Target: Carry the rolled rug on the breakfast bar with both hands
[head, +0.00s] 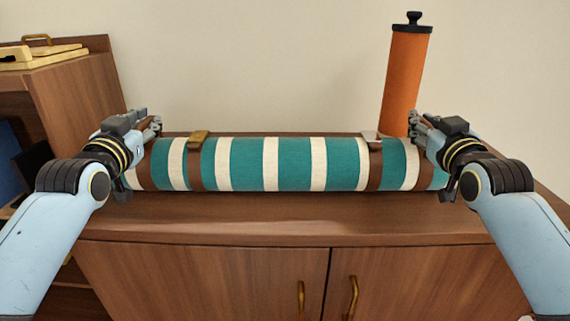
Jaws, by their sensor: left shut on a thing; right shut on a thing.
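The rolled rug (292,164) is a long roll with teal and cream stripes and brown straps, lying level across the picture. It is at or just above the wooden top (300,225); I cannot tell whether it touches. My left gripper (150,135) is shut on the rug's left end. My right gripper (418,135) is shut on its right end. The fingers are partly hidden behind the gripper bodies and the roll.
An orange cylinder (404,80) with a black lid stands behind the rug's right part, close to my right gripper. Cabinet doors (210,280) with brass handles are below the top's front edge.

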